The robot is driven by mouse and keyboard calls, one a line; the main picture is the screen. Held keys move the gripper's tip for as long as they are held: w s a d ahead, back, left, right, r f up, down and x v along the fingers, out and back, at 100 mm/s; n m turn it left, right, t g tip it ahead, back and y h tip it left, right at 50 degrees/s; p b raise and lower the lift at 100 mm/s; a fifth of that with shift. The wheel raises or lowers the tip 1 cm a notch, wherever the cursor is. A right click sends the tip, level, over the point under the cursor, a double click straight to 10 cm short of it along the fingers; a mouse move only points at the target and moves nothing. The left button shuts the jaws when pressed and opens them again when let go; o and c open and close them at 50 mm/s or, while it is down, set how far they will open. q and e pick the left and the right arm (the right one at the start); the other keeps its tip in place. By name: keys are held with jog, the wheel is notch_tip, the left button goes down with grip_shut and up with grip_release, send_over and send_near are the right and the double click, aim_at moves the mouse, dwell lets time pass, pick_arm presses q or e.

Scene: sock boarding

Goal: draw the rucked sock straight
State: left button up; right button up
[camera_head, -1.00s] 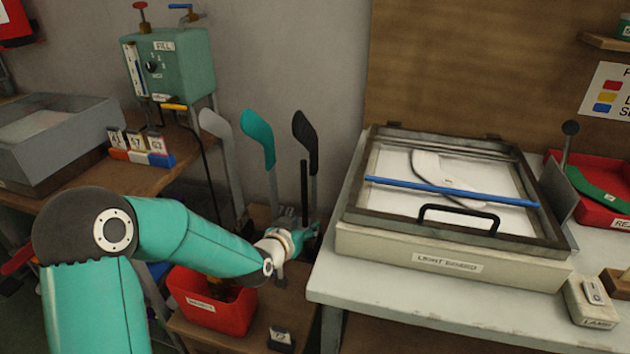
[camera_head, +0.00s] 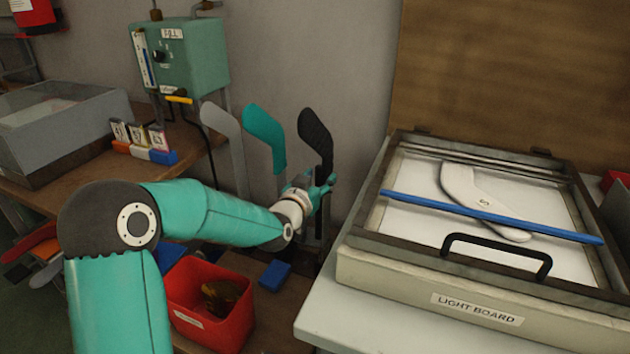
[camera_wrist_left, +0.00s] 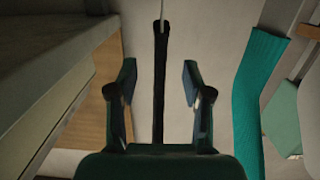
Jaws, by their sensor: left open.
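Three flat upright forms stand against the wall in the head view: a grey one (camera_head: 222,124), one with a teal sock (camera_head: 265,138) and one with a black sock (camera_head: 316,135). I cannot tell from here which is rucked. My left gripper (camera_head: 328,186) is at the lower part of the black one and partly hides it. In the left wrist view my open fingers (camera_wrist_left: 160,88) stand either side of a narrow black upright (camera_wrist_left: 160,75), apart from it. The ribbed teal sock (camera_wrist_left: 257,92) shows to the right. My right gripper is out of view.
The light board (camera_head: 478,309), with a pale sock shape and a blue bar (camera_head: 490,216), stands on the bench at right. A red bin (camera_head: 212,318) is below my left arm. A green boiler box (camera_head: 180,55) and a grey tray (camera_head: 65,130) are at left.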

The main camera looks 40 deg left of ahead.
aim_at(323, 175)
pick_arm(q)
jog(key=shift+p+x, duration=0.9)
jog(key=shift+x, duration=1.65)
jog(key=shift+c, duration=0.2)
grip_shut()
jog(key=shift+f+b, duration=0.3)
jog(key=shift+f, duration=0.1)
jog(key=shift+o, duration=0.2)
grip_release()
